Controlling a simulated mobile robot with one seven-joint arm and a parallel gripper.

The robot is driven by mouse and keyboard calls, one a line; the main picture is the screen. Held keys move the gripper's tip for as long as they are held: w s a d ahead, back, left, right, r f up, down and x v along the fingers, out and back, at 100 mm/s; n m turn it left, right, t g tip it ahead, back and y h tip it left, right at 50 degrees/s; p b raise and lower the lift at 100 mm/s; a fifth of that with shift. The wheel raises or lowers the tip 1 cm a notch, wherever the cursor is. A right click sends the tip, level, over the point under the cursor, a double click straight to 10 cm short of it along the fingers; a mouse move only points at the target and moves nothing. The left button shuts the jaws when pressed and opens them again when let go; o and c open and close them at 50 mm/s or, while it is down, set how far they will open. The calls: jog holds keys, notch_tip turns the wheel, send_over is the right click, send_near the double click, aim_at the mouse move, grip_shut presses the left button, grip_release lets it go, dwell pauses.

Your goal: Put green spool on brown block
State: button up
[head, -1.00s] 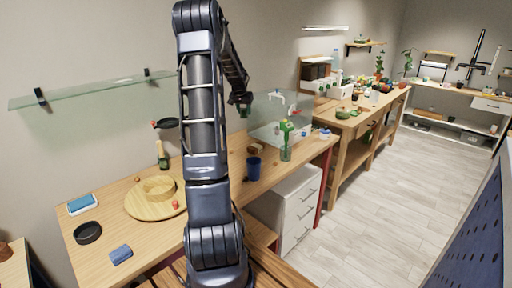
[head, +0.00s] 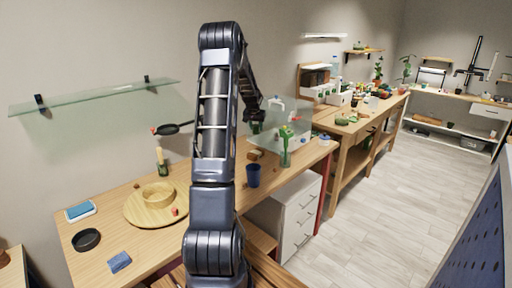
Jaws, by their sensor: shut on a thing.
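My gripper (head: 255,119) is above the far right part of the near wooden table, beyond my raised arm. It is shut on a small dark green thing, which I take for the green spool (head: 256,128); it is small and partly hidden by the fingers. The brown block (head: 255,154) lies on the table below the gripper, behind the blue cup. A clear gap shows between the spool and the block.
A blue cup (head: 253,175) stands in front of the block. A glass with a green plant (head: 285,155) stands to its right, before a transparent panel (head: 298,132). A round wooden board (head: 140,212) with a wooden bowl (head: 158,195) is at left.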

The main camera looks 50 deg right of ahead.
notch_tip(320, 180, down, 12)
jog(key=shift+r, duration=0.15)
dwell(0.4)
jog(key=o, duration=1)
jog(key=shift+c, duration=0.2)
